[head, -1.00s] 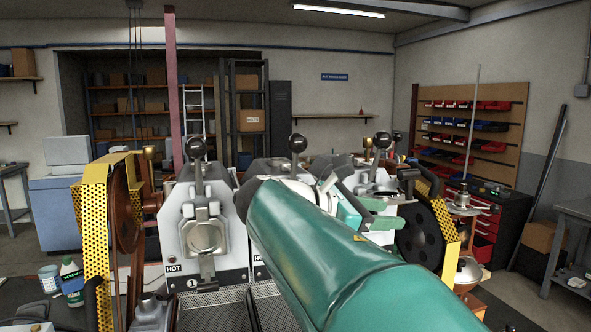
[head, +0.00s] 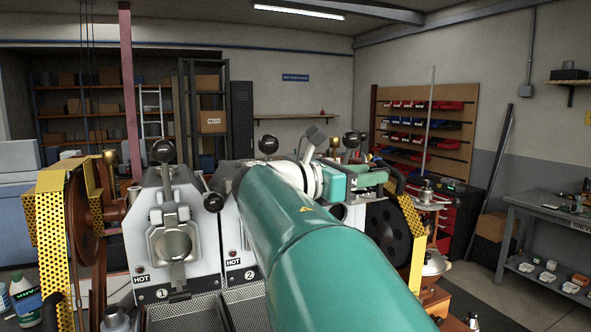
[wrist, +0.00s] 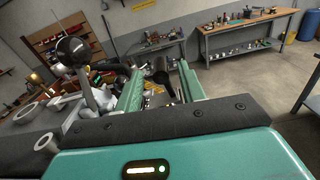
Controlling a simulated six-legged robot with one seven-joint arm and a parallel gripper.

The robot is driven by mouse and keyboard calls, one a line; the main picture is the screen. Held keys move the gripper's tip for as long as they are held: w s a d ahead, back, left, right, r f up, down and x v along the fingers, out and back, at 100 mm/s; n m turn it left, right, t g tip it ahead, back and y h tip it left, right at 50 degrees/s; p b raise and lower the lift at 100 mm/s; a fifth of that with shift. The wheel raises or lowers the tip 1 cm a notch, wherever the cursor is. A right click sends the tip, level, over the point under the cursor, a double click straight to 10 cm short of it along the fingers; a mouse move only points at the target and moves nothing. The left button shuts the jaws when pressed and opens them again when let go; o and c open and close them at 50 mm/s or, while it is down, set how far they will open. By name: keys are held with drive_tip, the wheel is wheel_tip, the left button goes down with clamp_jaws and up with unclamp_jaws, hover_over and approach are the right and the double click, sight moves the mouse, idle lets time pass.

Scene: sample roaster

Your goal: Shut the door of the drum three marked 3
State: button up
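The roaster's drums stand in a row in the head view. Drum one (head: 172,245) and drum two (head: 243,258) show their number plates. Drum three is mostly hidden behind my teal arm; I cannot see its 3 mark or how far its door stands open. A black ball knob (head: 351,139) rises there, behind my gripper (head: 372,181). In the wrist view my gripper (wrist: 160,92) has its two teal fingers apart, with no held object visible between them. A lever with a black ball knob (wrist: 72,51) stands left of the fingers; I cannot tell which drum it belongs to.
A yellow perforated guard (head: 50,235) stands left of the drums, and another (head: 411,240) stands right beside a black wheel (head: 387,228). Mesh trays (head: 185,318) lie in front. A workbench (head: 535,212) is at far right, with open floor (wrist: 237,74) before it.

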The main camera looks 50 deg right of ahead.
drive_tip(key=x, duration=0.5)
drive_tip(key=shift+s+d, duration=0.1)
drive_tip(key=shift+d, duration=0.05)
drive_tip(key=shift+c, duration=0.2)
clamp_jaws()
